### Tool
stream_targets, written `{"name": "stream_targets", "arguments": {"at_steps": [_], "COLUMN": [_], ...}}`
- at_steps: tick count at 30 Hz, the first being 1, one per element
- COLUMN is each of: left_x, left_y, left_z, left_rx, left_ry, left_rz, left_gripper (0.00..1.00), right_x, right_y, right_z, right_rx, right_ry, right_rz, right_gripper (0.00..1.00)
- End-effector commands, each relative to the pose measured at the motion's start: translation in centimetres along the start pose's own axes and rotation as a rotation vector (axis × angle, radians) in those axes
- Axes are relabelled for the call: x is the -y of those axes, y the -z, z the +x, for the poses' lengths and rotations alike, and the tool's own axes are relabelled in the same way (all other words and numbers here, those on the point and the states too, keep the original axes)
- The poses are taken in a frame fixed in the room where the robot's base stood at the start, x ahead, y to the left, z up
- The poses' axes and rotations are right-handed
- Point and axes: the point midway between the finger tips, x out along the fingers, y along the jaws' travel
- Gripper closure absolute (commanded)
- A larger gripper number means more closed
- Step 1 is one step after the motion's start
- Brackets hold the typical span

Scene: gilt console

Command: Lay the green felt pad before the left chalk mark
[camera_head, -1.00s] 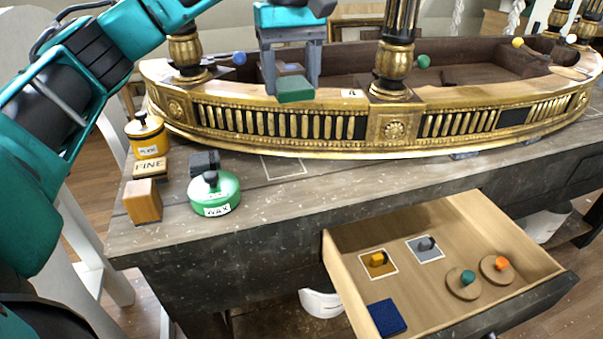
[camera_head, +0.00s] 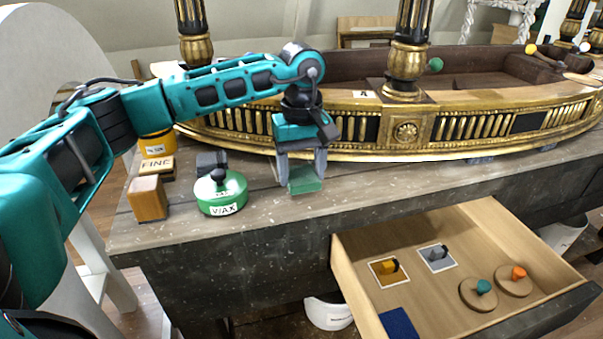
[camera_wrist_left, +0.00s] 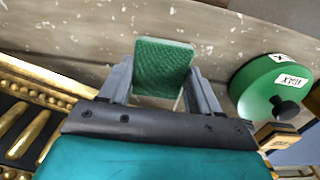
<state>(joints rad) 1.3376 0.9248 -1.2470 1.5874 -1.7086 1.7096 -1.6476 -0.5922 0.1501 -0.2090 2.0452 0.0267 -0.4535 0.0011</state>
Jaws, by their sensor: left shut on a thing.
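The green felt pad (camera_head: 305,180) is held between the fingers of my left gripper (camera_head: 303,172), low at the worktop (camera_head: 390,185) in front of the gilt console piece (camera_head: 350,125). In the left wrist view the pad (camera_wrist_left: 162,68) shows its textured green face between the two grey fingers (camera_wrist_left: 158,85). I cannot tell whether the pad touches the wood. The chalk outline is mostly hidden behind the gripper and pad. My right gripper is not in view.
A green WAX tin (camera_head: 221,193), a dark block (camera_head: 211,162), a wooden block (camera_head: 147,199), a FINE block (camera_head: 157,167) and a yellow jar (camera_head: 157,146) stand left. An open drawer (camera_head: 347,278) at the front right holds several pieces. Worktop right of the gripper is clear.

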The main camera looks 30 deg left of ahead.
Motion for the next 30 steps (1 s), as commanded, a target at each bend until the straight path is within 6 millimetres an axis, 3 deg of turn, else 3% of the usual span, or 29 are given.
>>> {"name": "stream_targets", "arguments": {"at_steps": [2, 13, 14, 21, 30], "left_x": [0.01, 0.01, 0.0, 0.0, -0.02], "left_y": [0.02, 0.04, 0.04, 0.03, 0.04], "left_z": [0.92, 1.38, 1.3, 1.25, 0.8], "left_rx": [-0.001, -0.001, -0.001, -0.001, -0.001], "left_ry": [-0.001, -0.001, -0.001, -0.001, -0.002], "left_rz": [0.0, -0.001, -0.001, 0.0, 0.0], "left_gripper": [0.66, 0.66, 0.35, 0.12, 0.12], "right_x": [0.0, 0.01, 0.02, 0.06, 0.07], "right_y": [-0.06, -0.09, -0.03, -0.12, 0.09], "right_z": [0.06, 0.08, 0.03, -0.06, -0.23], "right_rx": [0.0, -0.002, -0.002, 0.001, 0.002], "right_ry": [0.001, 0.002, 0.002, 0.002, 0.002], "right_rz": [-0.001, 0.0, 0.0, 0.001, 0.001], "right_gripper": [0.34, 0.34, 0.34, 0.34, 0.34]}}
